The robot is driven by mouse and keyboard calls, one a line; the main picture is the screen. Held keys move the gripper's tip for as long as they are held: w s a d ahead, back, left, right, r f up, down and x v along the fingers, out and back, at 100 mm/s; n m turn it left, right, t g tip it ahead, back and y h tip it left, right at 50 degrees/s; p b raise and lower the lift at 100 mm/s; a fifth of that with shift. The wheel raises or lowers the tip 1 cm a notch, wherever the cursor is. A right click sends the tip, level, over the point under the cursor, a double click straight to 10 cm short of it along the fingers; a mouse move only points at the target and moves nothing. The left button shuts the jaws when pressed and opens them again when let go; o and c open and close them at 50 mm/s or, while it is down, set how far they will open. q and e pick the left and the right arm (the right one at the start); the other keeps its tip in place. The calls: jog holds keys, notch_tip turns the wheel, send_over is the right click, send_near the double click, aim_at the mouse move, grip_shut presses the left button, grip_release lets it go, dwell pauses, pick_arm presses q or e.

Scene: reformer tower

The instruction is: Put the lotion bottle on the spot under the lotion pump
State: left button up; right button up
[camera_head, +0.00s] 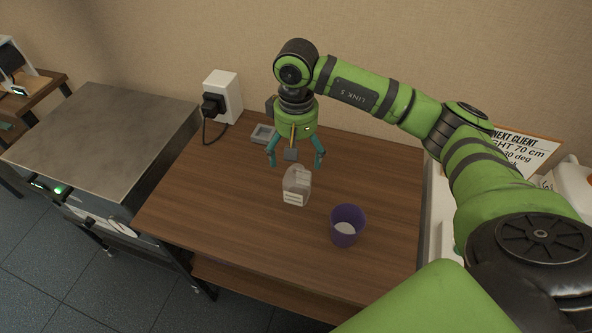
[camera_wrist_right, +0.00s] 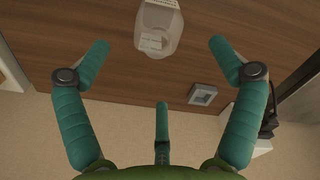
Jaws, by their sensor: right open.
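A translucent whitish bottle with a label, which looks like the lotion bottle (camera_head: 297,186), stands on the wooden table (camera_head: 230,205). It also shows at the top middle of the right wrist view (camera_wrist_right: 157,28). My right gripper (camera_head: 296,162) hangs fingers-down just behind and above the bottle, open and empty. Its teal fingers are spread in the right wrist view (camera_wrist_right: 158,48), with the bottle beyond the fingertips. A small grey square holder (camera_head: 263,133) lies at the table's back edge, left of the gripper; it also shows in the right wrist view (camera_wrist_right: 203,94). I cannot clearly identify the lotion pump. My left gripper is out of view.
A purple cup (camera_head: 342,237) stands right and in front of the bottle. A white wall box (camera_head: 229,88) with a black plug and cable is at the back left. A metal-topped cabinet (camera_head: 105,130) stands left. The table's left front is clear.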

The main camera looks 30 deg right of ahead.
aim_at(297, 167)
notch_tip(297, 167, up, 2)
jog(key=shift+r, duration=0.25)
jog(key=shift+r+b, duration=0.3)
jog(key=c, duration=0.6)
jog(key=shift+r+m, duration=0.15)
jog(key=shift+m, duration=0.15)
jog(key=shift+c, duration=0.3)
jog(key=n, duration=0.8)
jog(key=f+n+p, duration=0.1)
jog(key=n, duration=0.8)
jog(key=n+p, duration=0.1)
jog(key=n, duration=0.7)
jog(key=shift+d+f, duration=0.25)
jog(key=shift+d, duration=0.1)
jog(key=m, duration=0.6)
jog(key=shift+s+f, duration=0.1)
jog(key=shift+f, duration=0.05)
jog(key=shift+f+p, duration=0.35)
jog(key=shift+f, duration=0.1)
jog(key=f+p, duration=0.2)
jog(key=f, duration=0.3)
jog(key=shift+a+f, duration=0.2)
jog(key=shift+f, duration=0.4)
